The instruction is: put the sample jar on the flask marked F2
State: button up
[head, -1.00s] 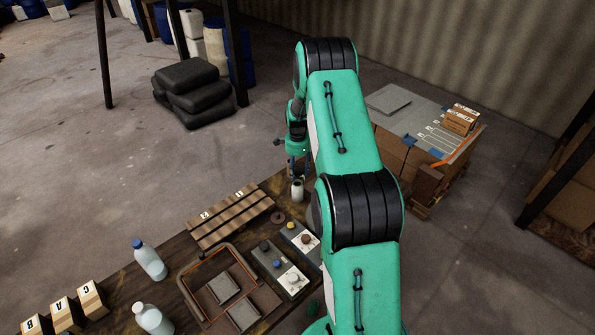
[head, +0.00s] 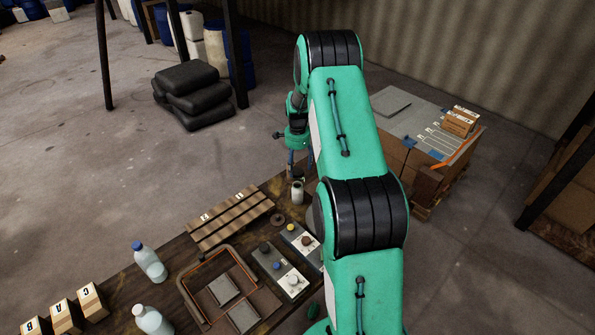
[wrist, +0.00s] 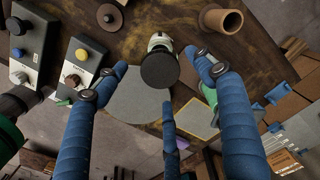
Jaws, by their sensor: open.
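My gripper (wrist: 157,65) has blue fingers spread apart, with nothing clasped between them. In the wrist view a small jar-like item (wrist: 159,65) with a dark round top and a pale body lies between the fingertips. It looks like the sample jar, and I see no finger closed on it. In the head view a pale cylinder (head: 297,192) stands at the table's far edge, just below my gripper (head: 293,170), which is partly hidden by my arm. Two pale bottles, one blue-capped (head: 149,262) and one white-capped (head: 152,320), stand at the left. I cannot read an F2 mark anywhere.
A brown cup (wrist: 222,20) stands close to the right finger. Control boxes with knobs (head: 280,265), a slatted rack (head: 230,217), a brown tray (head: 195,298) and lettered boxes (head: 92,300) crowd the table (head: 122,285). Beyond it, a pallet of cartons (head: 425,150) stands on the floor.

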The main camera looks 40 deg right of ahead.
notch_tip(320, 180, up, 8)
jog(key=shift+f, duration=0.15)
dwell(0.3)
dwell(0.4)
jog(key=s+a+r+n+t, duration=0.1)
jog(key=s+a+r+n, duration=0.35)
jog(key=a+r, duration=0.8)
jog(key=s+a+r+n+t, duration=0.1)
jog(key=s+a+r+n, duration=0.35)
jog(key=a+r, duration=0.85)
jog(key=s+a+r+n+t, duration=0.2)
jog(key=s+a+r+n, duration=0.3)
jog(key=s+a+r, duration=0.45)
jog(key=s+a+f+n, duration=0.1)
jog(key=s+a+n, duration=0.2)
jog(key=s, duration=0.6)
jog(key=s+a+f+n+t, duration=0.1)
jog(key=s+a+n, duration=0.2)
jog(key=s+a, duration=0.3)
jog(key=s, duration=0.2)
jog(key=shift+s+a+t, duration=0.25)
jog(key=shift+s+t, duration=0.05)
jog(key=shift+s, duration=0.05)
